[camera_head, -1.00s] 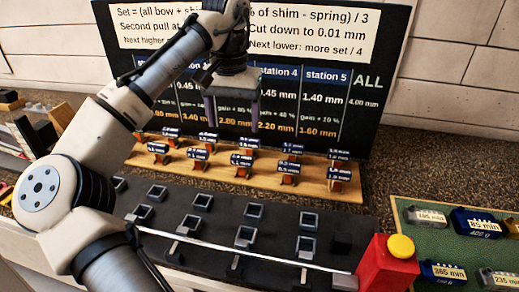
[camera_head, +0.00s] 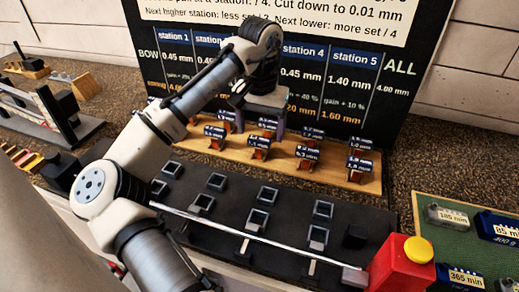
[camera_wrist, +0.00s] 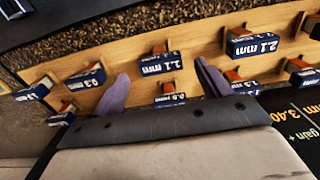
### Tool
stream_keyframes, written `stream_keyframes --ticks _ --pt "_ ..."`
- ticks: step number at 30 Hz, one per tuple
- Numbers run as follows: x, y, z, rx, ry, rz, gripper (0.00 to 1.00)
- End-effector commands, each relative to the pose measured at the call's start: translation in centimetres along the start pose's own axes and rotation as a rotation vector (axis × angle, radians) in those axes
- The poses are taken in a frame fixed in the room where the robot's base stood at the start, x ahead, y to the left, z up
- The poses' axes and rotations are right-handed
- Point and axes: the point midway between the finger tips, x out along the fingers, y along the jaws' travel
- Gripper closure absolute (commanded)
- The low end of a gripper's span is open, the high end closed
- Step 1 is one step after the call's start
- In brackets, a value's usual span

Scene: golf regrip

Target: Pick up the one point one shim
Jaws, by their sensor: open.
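The 1.1 mm shim (camera_wrist: 161,63) is a small copper-coloured piece with a dark blue label, standing on a wooden rack (camera_wrist: 208,18). In the head view this appears to be the labelled piece (camera_head: 259,143) in the front row; its print is hard to read there. My gripper (camera_head: 260,132) is over the rack, just above that piece. In the wrist view my gripper (camera_wrist: 161,69) is open, with one purple finger on each side of the 1.1 mm label. Nothing is held between the fingers.
Close neighbours are the 2.1 mm shim (camera_wrist: 253,45), another shim (camera_wrist: 85,77) and a back-row shim (camera_wrist: 168,99). The station board (camera_head: 350,80) stands behind the rack. In front lie a black tray (camera_head: 235,225) with square holders and a red box (camera_head: 400,265) with a yellow button.

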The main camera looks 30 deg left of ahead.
Motion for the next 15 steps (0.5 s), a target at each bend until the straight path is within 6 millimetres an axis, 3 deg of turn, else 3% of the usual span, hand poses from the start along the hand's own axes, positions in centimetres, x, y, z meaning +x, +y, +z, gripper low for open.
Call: stream_keyframes --ticks 7,15 --pt "3.4 -0.2 0.2 -0.001 -0.001 0.000 0.24" --pt "4.1 -0.1 0.2 0.000 0.000 0.001 0.24"
